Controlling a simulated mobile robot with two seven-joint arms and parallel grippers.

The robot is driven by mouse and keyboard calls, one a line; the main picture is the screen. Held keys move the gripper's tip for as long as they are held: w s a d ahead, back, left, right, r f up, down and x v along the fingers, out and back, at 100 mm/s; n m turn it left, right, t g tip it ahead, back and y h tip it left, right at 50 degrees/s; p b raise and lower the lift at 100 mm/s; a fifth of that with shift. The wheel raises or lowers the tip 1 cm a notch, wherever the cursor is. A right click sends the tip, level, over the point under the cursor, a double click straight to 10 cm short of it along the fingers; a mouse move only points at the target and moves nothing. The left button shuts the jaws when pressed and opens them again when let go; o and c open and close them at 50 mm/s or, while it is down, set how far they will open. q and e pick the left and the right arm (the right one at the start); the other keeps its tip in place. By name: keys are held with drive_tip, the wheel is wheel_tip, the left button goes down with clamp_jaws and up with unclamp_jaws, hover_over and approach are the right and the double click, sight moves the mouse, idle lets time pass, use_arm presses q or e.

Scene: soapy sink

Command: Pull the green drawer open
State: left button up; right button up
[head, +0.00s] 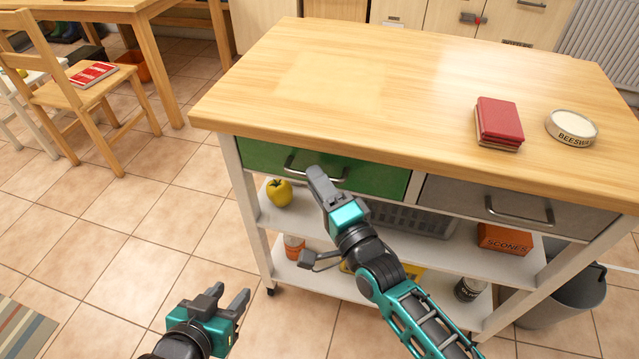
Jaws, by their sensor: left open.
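The green drawer (375,180) is at the left under the wooden top of the trolley. Its front looks level with the grey drawer beside it, so it appears closed. Its metal bar handle (292,166) runs across the middle of the front. My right gripper (317,175) is at the handle, and its dark fingers cover part of the bar. I cannot tell whether the fingers touch the bar or close around it. My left gripper (230,294) is open and empty, low over the tiled floor, left of the trolley and apart from it.
A grey drawer (460,199) adjoins the green one. A red book (500,120) and a beeswax tin (571,128) lie on the top. A chair (85,95) stands left; floor between is clear.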

use_arm(q)
drive_tip(key=shift+w, duration=0.1)
use_arm(e)
clamp_jaws()
use_arm(q)
drive_tip(key=shift+a+r, duration=0.1)
idle(0.3)
